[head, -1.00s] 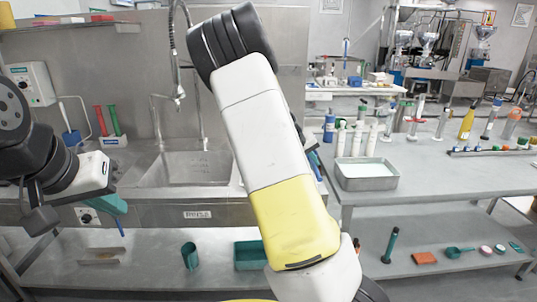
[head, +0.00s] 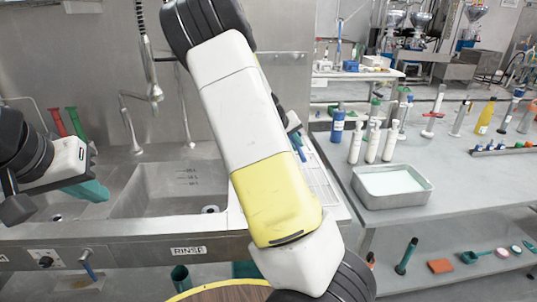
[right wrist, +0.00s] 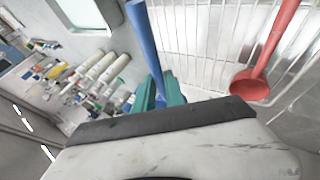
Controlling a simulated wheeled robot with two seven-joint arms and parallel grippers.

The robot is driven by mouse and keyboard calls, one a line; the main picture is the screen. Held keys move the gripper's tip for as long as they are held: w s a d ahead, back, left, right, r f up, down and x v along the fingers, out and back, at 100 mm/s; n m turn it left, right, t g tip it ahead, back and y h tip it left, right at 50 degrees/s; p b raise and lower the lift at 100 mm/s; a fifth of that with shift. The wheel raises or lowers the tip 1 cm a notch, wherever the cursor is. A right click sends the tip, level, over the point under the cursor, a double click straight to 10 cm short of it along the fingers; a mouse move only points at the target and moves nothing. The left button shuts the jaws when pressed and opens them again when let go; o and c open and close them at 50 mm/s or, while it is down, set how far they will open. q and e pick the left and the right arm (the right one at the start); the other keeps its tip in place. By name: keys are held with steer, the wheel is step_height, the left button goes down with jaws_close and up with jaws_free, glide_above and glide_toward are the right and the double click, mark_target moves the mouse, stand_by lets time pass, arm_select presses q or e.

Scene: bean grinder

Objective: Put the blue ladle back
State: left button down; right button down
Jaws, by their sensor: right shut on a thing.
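The blue ladle (right wrist: 145,40) is held in my right gripper (right wrist: 160,98). Its long blue handle rises between the teal fingers in the right wrist view, in front of a wire rack (right wrist: 205,40). Its other end is hidden by the gripper. In the head view my right gripper (head: 294,130) is mostly hidden behind my own arm; only bits of teal and blue show beside the drying rack (head: 318,180). A red ladle (right wrist: 250,84) is at the rack, to the right of the blue one and apart from it. My left gripper (head: 88,190) hangs over the sink's left side; its fingers' opening is unclear.
The steel sink (head: 180,190) with a tap (head: 130,115) lies left of my right arm. A side table at right carries white bottles (head: 355,142), a blue bottle (head: 337,128) and a steel tray (head: 392,187). Red and green handles (head: 75,122) stand behind the sink.

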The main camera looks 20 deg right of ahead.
step_height(320, 180, down, 10)
steer(key=shift+w, duration=0.15)
stand_by(0.3)
steer(key=c, duration=1.4)
jaws_free()
